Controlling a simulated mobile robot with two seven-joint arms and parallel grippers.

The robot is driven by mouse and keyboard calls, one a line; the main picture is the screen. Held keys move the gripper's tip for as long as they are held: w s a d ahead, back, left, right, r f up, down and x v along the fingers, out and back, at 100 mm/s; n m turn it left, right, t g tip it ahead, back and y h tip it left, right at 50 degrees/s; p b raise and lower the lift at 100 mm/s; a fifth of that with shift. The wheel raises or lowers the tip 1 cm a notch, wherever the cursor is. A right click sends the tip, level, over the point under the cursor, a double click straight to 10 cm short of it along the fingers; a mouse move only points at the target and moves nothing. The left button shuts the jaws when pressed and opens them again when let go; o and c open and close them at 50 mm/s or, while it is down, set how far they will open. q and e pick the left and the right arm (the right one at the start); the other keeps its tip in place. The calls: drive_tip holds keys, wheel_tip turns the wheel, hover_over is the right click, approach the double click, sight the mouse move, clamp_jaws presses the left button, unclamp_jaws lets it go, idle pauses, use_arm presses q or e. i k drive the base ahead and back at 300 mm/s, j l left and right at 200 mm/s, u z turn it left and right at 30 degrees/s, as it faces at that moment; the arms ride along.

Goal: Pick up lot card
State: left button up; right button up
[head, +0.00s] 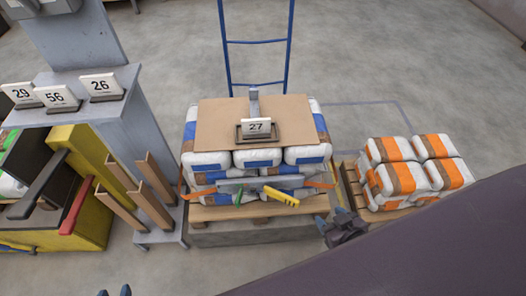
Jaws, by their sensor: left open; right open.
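A white lot card marked 27 (256,127) stands in a dark holder on the cardboard sheet (220,122) that tops the stack of blue-and-white bags. Other lot cards stand in holders on the grey shelf at the left: 29 (21,93), 56 (56,96) and 26 (101,85). My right gripper (331,217) is open and empty, to the right of the stack's pallet and well apart from the cards. My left gripper (114,291) shows only its blue fingertips at the bottom edge, open, below the shelf and far from any card.
A yellow-handled tool (281,196) and a green-handled one lie at the stack's front. Orange-and-white bags (412,172) sit on a pallet at the right. A blue hand truck (256,42) stands behind. Wooden posts (150,190) rise beside a yellow bin (90,215). Floor shows at lower left.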

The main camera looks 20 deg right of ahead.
sight(252, 129)
drive_tip(key=i+j+z, duration=0.2)
drive_tip(key=j+z, duration=0.2)
drive_tip(key=j, duration=0.55)
drive_tip(key=j+z, duration=0.4)
drive_tip(key=j, duration=0.55)
drive_tip(key=i, duration=0.25)
